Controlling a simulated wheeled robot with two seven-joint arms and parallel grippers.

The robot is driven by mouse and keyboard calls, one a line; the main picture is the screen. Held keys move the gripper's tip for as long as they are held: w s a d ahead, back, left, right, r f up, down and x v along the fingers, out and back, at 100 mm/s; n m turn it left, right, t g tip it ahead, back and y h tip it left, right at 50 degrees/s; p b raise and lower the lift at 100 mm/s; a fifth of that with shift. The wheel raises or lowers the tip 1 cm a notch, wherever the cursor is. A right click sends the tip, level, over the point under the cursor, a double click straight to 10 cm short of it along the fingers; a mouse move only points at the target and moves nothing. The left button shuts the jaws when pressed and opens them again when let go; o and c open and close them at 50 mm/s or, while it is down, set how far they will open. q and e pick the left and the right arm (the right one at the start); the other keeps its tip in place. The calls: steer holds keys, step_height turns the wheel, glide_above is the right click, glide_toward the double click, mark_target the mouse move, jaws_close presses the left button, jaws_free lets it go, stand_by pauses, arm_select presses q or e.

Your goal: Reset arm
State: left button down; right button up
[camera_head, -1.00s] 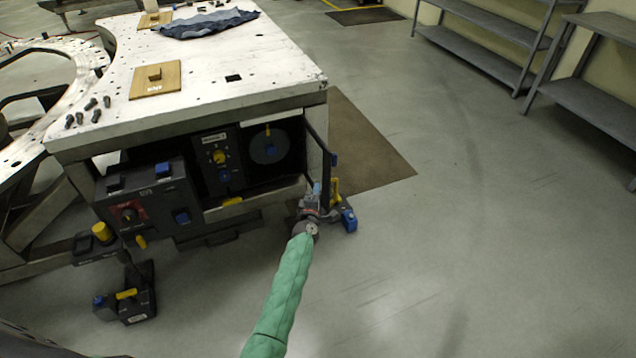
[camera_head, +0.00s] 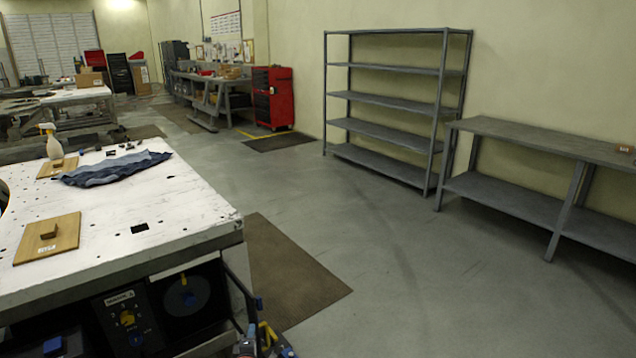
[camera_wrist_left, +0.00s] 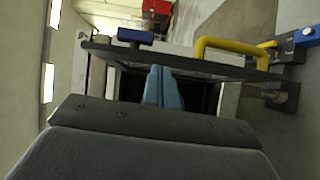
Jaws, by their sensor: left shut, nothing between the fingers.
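The tips of my left gripper (camera_head: 246,344) show at the bottom edge of the head view, by the front right corner of the white-topped turret table (camera_head: 190,215). In the left wrist view the light blue fingers (camera_wrist_left: 162,88) are together with nothing between them. A dark bar (camera_wrist_left: 200,68) with a blue knob (camera_wrist_left: 135,36) crosses just beyond them; I cannot tell whether they touch it. A yellow handle (camera_wrist_left: 238,45) is to their right, and also shows in the head view (camera_head: 268,335). My right gripper is not in view.
A wooden board (camera_head: 65,235) and a blue cloth (camera_head: 115,169) lie on the table. A control panel (camera_head: 130,318) is on its front. A brown mat (camera_head: 290,270) lies beside it. Grey shelving (camera_head: 395,105) and a bench (camera_head: 540,137) line the wall. The floor between is clear.

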arm_select(q)
steer(key=shift+s+d+m+h, duration=0.2)
steer(key=shift+d+m+h, duration=0.1)
steer(key=shift+d+m, duration=0.1)
steer(key=s+d+m+g+h, duration=0.6)
steer(key=d+m+g, duration=0.25)
steer(key=m, duration=0.55)
steer(key=s+a+f+m+g+y, duration=0.1)
steer(key=s+f, duration=0.5)
steer(key=s, duration=0.9)
steer(key=s+a+f+m+g+y, duration=0.1)
steer(key=s+f+g, duration=0.3)
steer(key=s, duration=1.2)
steer(key=s+a+f+m+g+y, duration=0.1)
steer(key=s+f, duration=0.6)
steer(key=s, duration=0.9)
steer(key=shift+a+f+m+g+y, duration=0.4)
steer(key=shift+m+g+y, duration=0.45)
steer(key=shift+m, duration=0.25)
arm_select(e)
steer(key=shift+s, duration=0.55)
